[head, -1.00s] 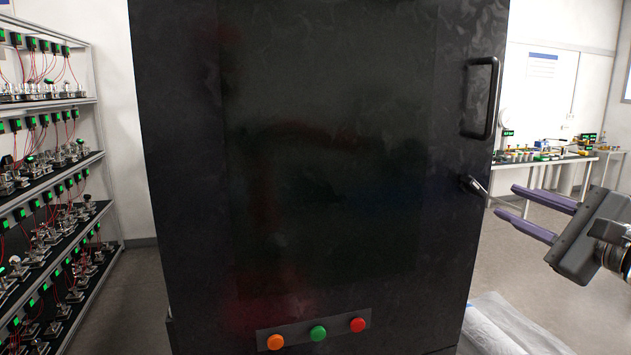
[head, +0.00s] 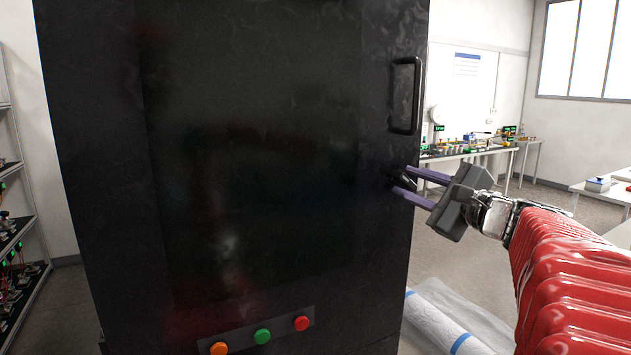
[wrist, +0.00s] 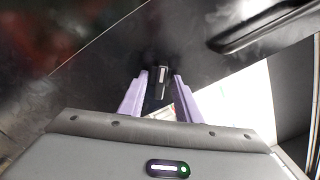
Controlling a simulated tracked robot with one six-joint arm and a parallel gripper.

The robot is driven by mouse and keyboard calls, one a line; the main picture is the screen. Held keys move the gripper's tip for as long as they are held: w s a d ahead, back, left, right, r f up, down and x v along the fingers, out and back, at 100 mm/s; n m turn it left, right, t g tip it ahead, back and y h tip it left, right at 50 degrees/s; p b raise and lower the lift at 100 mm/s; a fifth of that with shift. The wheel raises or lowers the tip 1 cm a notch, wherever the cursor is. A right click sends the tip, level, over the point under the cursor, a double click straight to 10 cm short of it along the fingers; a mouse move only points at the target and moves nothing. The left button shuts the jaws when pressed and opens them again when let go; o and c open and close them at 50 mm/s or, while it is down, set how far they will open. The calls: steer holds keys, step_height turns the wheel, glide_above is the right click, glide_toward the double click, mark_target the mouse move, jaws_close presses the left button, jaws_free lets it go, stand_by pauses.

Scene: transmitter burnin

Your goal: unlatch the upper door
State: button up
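The upper door (head: 250,150) is a large dark, glossy panel filling the left and middle of the head view; it looks closed. A black bar handle (head: 417,95) stands at its right edge and also shows at the upper right of the wrist view (wrist: 262,28). The small latch lever (wrist: 162,80) is below that handle. My gripper (head: 402,180) has its two purple fingers apart, one on each side of the latch. In the wrist view, the latch lies between the fingertips (wrist: 160,76) with gaps beside it. In the head view the fingers partly hide the latch.
Orange, green and red buttons (head: 263,336) sit low on the cabinet front. A shelf rack (head: 20,240) stands at the left. A bench with instruments (head: 470,150) is behind at the right. White sheeting (head: 450,320) lies on the floor at the lower right.

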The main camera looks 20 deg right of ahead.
jaws_close()
steer(key=shift+n, duration=0.4)
steer(key=n, duration=0.3)
steer(key=shift+f, duration=0.1)
steer(key=shift+n, duration=2)
steer(key=shift+f, duration=0.1)
jaws_free()
